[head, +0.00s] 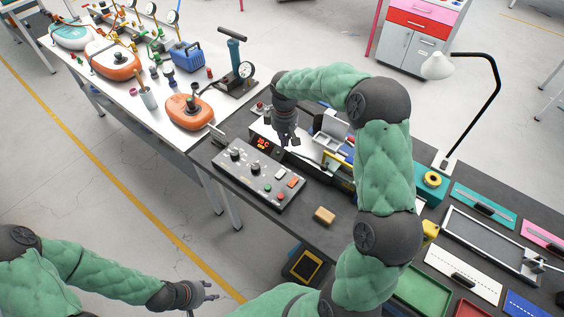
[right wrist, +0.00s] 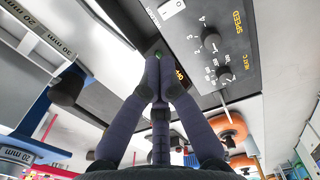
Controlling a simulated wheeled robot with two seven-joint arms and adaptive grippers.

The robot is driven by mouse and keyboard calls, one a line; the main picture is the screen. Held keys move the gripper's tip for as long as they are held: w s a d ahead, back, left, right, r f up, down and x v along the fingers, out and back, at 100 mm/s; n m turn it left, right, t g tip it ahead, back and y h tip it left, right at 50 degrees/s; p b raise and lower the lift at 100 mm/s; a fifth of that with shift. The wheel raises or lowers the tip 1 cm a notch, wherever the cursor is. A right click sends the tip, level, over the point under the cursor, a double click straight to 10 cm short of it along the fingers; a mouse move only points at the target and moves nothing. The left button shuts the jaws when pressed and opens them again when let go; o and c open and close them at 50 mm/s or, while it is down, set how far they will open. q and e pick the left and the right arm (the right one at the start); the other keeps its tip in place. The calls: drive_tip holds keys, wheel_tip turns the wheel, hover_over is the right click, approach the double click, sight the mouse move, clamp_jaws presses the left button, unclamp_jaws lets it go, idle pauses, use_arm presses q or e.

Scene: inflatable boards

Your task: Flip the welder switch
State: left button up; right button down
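The welder's grey control panel (head: 258,173) lies on the dark bench, with two black knobs and several coloured buttons. A unit with a red lit display (head: 264,143) stands behind it. In the right wrist view the panel (right wrist: 245,40) shows knobs marked SPEED and HEAT. My right gripper (head: 287,143) points down beside the display. Its fingertips (right wrist: 160,82) come together and look shut and empty. My left gripper (head: 211,291) is open and empty, low over the floor.
A tan block (head: 324,215) lies on the bench right of the panel. An orange inflatable board (head: 188,111) and a hand pump (head: 233,62) stand on the left table. A desk lamp (head: 438,66) and coloured sample strips (head: 484,206) are on the right.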

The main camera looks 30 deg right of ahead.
sight(284, 171)
wheel_tip(284, 171, down, 14)
drive_tip(key=shift+f+b, duration=0.1)
drive_tip(key=shift+b, duration=0.95)
drive_tip(key=shift+d+f+b, duration=0.1)
drive_tip(key=shift+f+b, duration=0.2)
drive_tip(key=shift+f, duration=0.1)
drive_tip(key=shift+r, duration=0.25)
drive_tip(key=shift+r+p, duration=0.6)
drive_tip(key=shift+r, duration=0.05)
drive_tip(key=shift+w+r, duration=0.1)
